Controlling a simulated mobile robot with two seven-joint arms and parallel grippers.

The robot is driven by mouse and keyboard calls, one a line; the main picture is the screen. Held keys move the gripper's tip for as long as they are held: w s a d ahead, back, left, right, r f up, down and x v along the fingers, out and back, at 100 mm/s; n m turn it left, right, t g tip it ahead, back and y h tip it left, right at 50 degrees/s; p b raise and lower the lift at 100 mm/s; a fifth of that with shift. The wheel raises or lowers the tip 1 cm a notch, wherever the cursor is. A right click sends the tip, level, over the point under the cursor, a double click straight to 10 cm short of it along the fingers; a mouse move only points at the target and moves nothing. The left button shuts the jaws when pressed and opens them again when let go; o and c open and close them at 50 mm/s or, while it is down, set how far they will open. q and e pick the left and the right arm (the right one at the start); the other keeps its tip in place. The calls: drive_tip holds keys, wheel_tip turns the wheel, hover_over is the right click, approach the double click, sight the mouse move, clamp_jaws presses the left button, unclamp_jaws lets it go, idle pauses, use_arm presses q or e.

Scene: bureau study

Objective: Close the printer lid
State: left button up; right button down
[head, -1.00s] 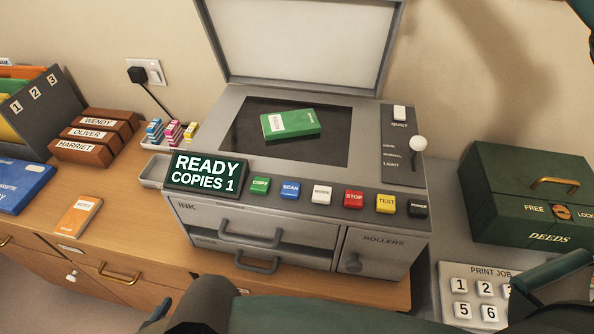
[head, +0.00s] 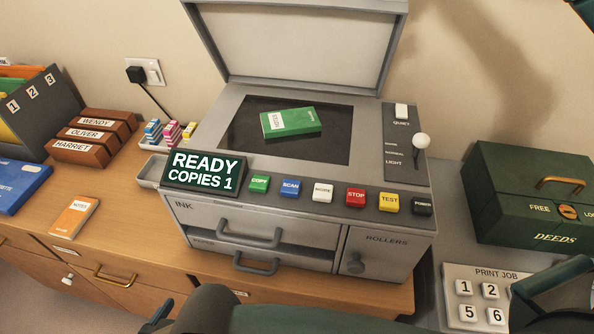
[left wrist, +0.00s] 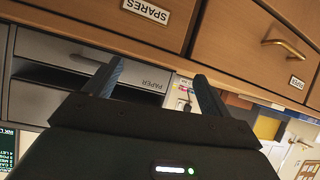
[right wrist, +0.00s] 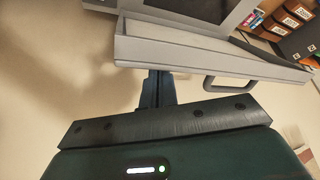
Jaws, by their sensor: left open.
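The grey printer (head: 200,225) stands on the wooden desk. Its lid (head: 300,50) is raised above the dark glass (head: 235,140), with its pale inner face towards me. A green notes book (head: 291,121) lies on the glass. In the right wrist view the lid (right wrist: 200,48) shows as a grey slab with a dark handle. My right gripper (right wrist: 158,75) looks shut, its fingertips at the slab's edge; I cannot tell whether they touch it. My left gripper (left wrist: 160,70) is open and empty, in front of drawers.
A ready display (head: 204,172) and coloured buttons line the printer's front. A lever with a white knob (head: 421,141) rises at its right. A green deeds box (head: 530,200) and a keypad (head: 476,318) are to the right. Brown blocks and an orange notebook (head: 75,218) are left.

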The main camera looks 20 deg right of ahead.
sight(376, 3)
drive_tip(key=shift+s+a+f+b, duration=0.4)
drive_tip(key=shift+s+f, duration=0.1)
drive_tip(key=shift+s, duration=0.2)
drive_tip(key=shift+s+a, duration=0.25)
drive_tip(key=shift+s, duration=0.45)
drive_tip(key=shift+r+p, duration=0.35)
drive_tip(key=shift+r, duration=0.25)
wheel_tip(376, 3, up, 4)
drive_tip(key=p, duration=0.3)
drive_tip(key=shift+f, duration=0.15)
drive_tip(key=shift+r+p, duration=0.8)
drive_tip(key=shift+p, duration=0.15)
drive_tip(key=shift+r+p, duration=0.7)
drive_tip(key=shift+r, duration=0.25)
drive_tip(key=shift+f, duration=0.1)
use_arm(q)
drive_tip(key=shift+s+a+r+g+y, duration=0.2)
drive_tip(key=shift+a+r+g+y, duration=0.25)
drive_tip(key=shift+a+r, duration=0.45)
drive_tip(key=shift+d+r, duration=0.2)
drive_tip(key=shift+r, duration=0.1)
